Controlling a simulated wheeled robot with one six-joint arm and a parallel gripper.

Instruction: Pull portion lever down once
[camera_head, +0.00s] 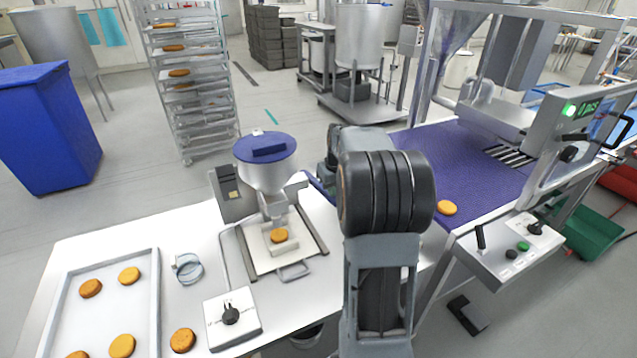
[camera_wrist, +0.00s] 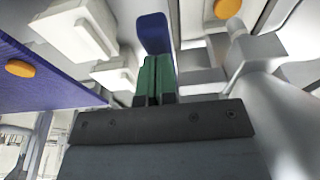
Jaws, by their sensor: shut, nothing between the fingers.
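The depositor (camera_head: 266,170) with a metal hopper and blue lid stands on the white table in the head view. A round orange cookie (camera_head: 279,235) lies under its nozzle. In the wrist view my gripper (camera_wrist: 155,62) shows its green fingers shut together and empty. A blue, rounded bar, which looks like the portion lever's handle (camera_wrist: 154,33), stands just beyond the fingertips. I cannot tell whether they touch. In the head view my arm hides the gripper, and only a bit of blue (camera_head: 322,189) shows beside it.
A tray (camera_head: 156,300) with cookies lies at the left of the table. A knob box (camera_head: 233,318) stands in front. A purple conveyor (camera_head: 465,160) with one cookie (camera_head: 447,208) is to the right. The wrist view also shows grey metal parts (camera_wrist: 250,50) close at the right.

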